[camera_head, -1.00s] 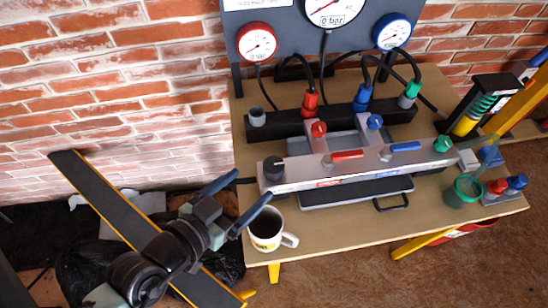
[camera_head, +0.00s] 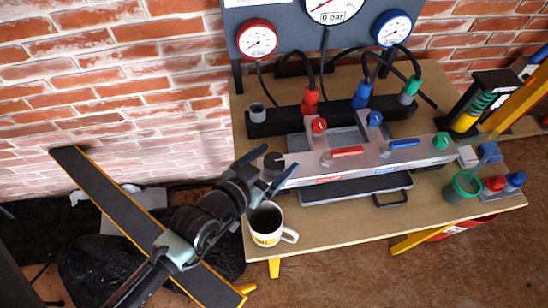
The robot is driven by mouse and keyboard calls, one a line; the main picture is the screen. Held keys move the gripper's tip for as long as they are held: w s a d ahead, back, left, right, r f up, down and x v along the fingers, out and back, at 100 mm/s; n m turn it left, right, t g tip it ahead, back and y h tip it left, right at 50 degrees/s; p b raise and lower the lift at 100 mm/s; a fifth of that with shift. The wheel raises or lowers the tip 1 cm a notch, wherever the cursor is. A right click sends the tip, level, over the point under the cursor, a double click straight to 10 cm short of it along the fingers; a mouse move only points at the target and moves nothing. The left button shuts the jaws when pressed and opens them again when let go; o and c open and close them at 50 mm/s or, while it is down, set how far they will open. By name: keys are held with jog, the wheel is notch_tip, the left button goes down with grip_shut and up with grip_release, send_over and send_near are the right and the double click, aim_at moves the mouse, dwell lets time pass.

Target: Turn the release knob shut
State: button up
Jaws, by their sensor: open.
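A black knob (camera_head: 274,162), likely the release knob, sits at the left end of the silver manifold block (camera_head: 320,171) on the wooden table. My gripper (camera_head: 280,158) is open, with its blue fingers pointing at this knob. In the picture one fingertip lies on each side of the knob. I cannot tell whether the fingers are around it or still above or short of it. The near finger hides part of the block's left end. The gripper holds nothing.
A white mug (camera_head: 267,226) stands just below the gripper, close to the near finger. A red lever (camera_head: 347,151), a blue lever (camera_head: 404,143) and a green knob (camera_head: 441,140) lie along the block. Hoses and gauges (camera_head: 257,39) are behind. A green cup (camera_head: 463,188) stands at right.

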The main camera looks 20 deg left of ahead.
jog(key=c, duration=1.4)
jog(key=shift+o, duration=0.2)
